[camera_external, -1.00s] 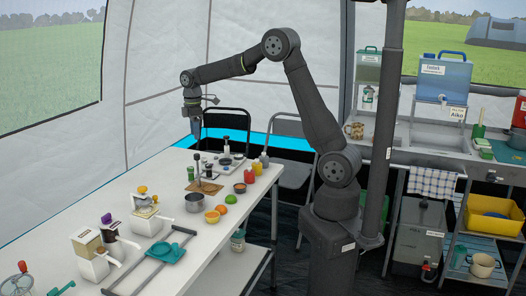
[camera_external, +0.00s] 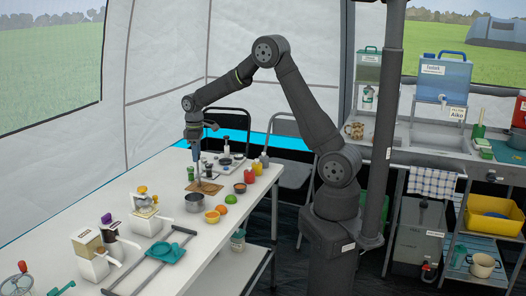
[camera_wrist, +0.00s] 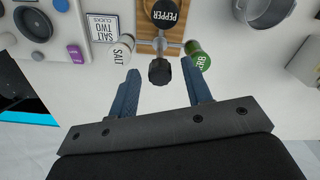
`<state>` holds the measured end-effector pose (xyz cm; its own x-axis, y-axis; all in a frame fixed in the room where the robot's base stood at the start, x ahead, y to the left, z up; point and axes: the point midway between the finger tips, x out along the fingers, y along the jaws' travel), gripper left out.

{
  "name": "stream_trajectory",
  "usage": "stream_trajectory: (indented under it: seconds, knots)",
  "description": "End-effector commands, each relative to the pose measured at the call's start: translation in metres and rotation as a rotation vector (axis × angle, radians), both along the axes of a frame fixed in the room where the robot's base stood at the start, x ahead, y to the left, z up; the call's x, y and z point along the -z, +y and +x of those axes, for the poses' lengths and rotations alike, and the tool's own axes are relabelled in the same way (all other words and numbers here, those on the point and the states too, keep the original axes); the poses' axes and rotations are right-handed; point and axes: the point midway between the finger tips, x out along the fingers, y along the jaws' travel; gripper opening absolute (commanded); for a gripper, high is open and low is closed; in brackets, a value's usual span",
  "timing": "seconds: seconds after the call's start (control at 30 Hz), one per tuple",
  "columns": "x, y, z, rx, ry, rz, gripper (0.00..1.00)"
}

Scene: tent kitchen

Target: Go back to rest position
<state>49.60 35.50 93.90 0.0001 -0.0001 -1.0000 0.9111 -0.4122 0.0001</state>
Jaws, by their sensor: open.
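My gripper (camera_external: 195,155) is at the far part of the white table, pointing down above a small wooden board (camera_external: 208,187). In the wrist view its two blue fingers (camera_wrist: 160,70) are spread open. A dark knob (camera_wrist: 160,72) of a spice stand with metal cross arms lies between the fingertips, with gaps visible on both sides. Whether it sits level with or below the tips I cannot tell. Around the knob are a black-topped pepper jar (camera_wrist: 165,13), a white salt jar (camera_wrist: 122,48) and a green jar (camera_wrist: 198,55).
A metal pot (camera_external: 195,202), an orange (camera_external: 212,216) and a lime (camera_external: 231,198) stand nearby on the table. Coffee makers stand nearer the front left. Open air lies above the table.

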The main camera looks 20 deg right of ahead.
Motion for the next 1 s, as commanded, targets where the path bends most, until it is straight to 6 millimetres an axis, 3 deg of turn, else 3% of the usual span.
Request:
stream_trajectory:
  seconds: [1.0]
  knots:
    - [-0.0002,0.0000,0.0000,0.815,0.000,0.000,0.45]
